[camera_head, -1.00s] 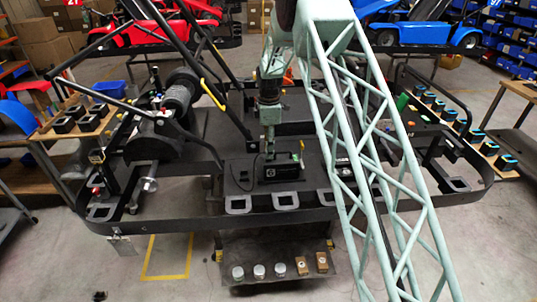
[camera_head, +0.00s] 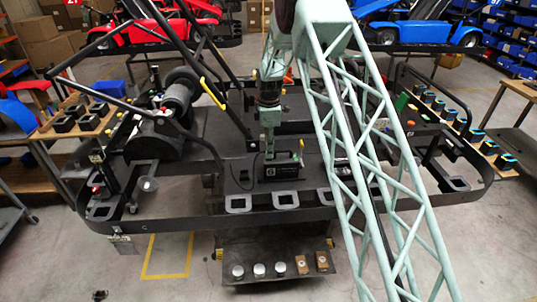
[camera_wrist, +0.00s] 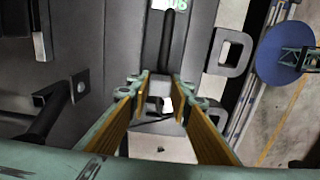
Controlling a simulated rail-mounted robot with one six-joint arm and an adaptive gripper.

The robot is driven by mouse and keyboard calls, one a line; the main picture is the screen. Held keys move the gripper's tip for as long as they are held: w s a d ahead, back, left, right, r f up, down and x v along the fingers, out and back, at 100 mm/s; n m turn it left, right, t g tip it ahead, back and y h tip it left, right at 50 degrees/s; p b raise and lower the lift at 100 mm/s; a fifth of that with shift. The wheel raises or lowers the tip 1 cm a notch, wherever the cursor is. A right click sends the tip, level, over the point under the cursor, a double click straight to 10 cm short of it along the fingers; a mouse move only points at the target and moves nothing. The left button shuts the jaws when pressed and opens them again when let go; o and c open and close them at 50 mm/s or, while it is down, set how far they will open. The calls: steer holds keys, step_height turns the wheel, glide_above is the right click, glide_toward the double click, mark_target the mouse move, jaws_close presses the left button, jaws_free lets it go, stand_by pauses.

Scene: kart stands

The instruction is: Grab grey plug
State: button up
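My gripper (camera_head: 270,154) points down at the black box with a handle (camera_head: 283,172) on the kart frame. In the wrist view its two yellow-padded fingers (camera_wrist: 162,82) stand apart, with a gap between them. A small grey and dark piece (camera_wrist: 155,103) shows in that gap, beside a pale patch. It may be the grey plug, but it is too small and partly hidden to be sure. I see no clear contact between it and the fingers. A thin black cable (camera_head: 232,172) loops at the left of the box.
The black kart frame (camera_head: 340,207) surrounds the box, with square brackets along its front edge. A bracket (camera_wrist: 231,52) shows right of the fingers. Dark bars and a post (camera_wrist: 66,100) stand at the left. A low shelf (camera_head: 275,255) holds small parts.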

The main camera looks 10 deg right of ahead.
steer(key=shift+c, duration=0.9)
steer(key=shift+r, duration=0.15)
steer(key=shift+r+b, duration=0.35)
steer(key=shift+r, duration=1.2)
steer(key=shift+s+r, duration=0.15)
steer(key=s+d+b, duration=0.1)
steer(key=s+d, duration=0.1)
steer(key=s, duration=0.5)
steer(key=s+d+r+b, duration=0.1)
steer(key=s, duration=0.7)
steer(key=shift+s+d+r, duration=0.15)
steer(key=shift+d+r, duration=0.05)
steer(key=shift+d, duration=0.15)
steer(key=shift+f, duration=0.1)
